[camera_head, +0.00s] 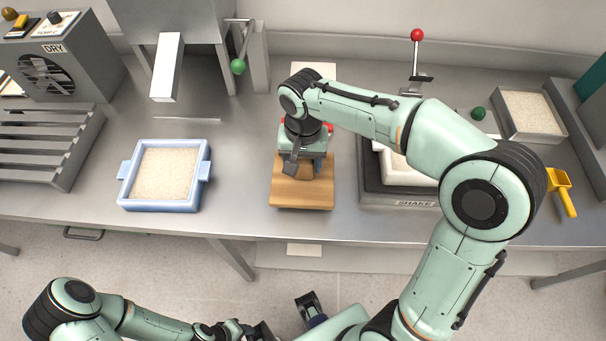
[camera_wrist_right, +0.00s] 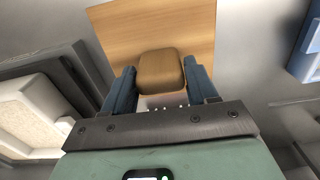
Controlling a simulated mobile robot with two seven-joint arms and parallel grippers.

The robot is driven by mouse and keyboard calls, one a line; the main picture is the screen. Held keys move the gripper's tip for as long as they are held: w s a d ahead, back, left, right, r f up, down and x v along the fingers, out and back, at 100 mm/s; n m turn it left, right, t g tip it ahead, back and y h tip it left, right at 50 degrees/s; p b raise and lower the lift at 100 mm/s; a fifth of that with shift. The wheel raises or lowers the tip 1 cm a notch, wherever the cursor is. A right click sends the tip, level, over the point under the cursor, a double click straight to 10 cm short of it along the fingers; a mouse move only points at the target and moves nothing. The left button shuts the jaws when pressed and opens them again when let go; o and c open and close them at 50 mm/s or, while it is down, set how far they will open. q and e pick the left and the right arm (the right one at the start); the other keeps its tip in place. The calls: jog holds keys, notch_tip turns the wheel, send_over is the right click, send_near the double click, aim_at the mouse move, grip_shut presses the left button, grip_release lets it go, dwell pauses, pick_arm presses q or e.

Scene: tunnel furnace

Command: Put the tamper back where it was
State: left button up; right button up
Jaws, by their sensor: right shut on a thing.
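The tamper appears as a wooden knob (camera_wrist_right: 160,72) above a flat wooden board (camera_head: 302,196); the board also shows in the right wrist view (camera_wrist_right: 165,28). My right gripper (camera_head: 305,166) is above the board in the head view, its fingers pointing down. In the wrist view its two blue-grey fingers are shut on the knob from both sides. I cannot tell whether the board touches the table. My left gripper (camera_head: 250,330) is low at the bottom edge, partly cut off, and its jaws are unclear.
A blue tray of pale granules (camera_head: 165,172) stands left on the grey table (camera_head: 235,190). A shaker marked SHAKE (camera_head: 413,202) is close on the right, partly behind my arm. A grey tray (camera_head: 528,112), green ball and yellow scoop (camera_head: 562,190) are farther right. Bare table separates tray and tamper.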

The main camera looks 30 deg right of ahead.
aim_at(303, 174)
jog(key=shift+f, duration=2.5)
jog(key=shift+b, duration=0.3)
jog(key=shift+f, duration=0.2)
jog(key=o, duration=0.9)
jog(key=shift+o, duration=0.2)
jog(key=shift+r, duration=0.15)
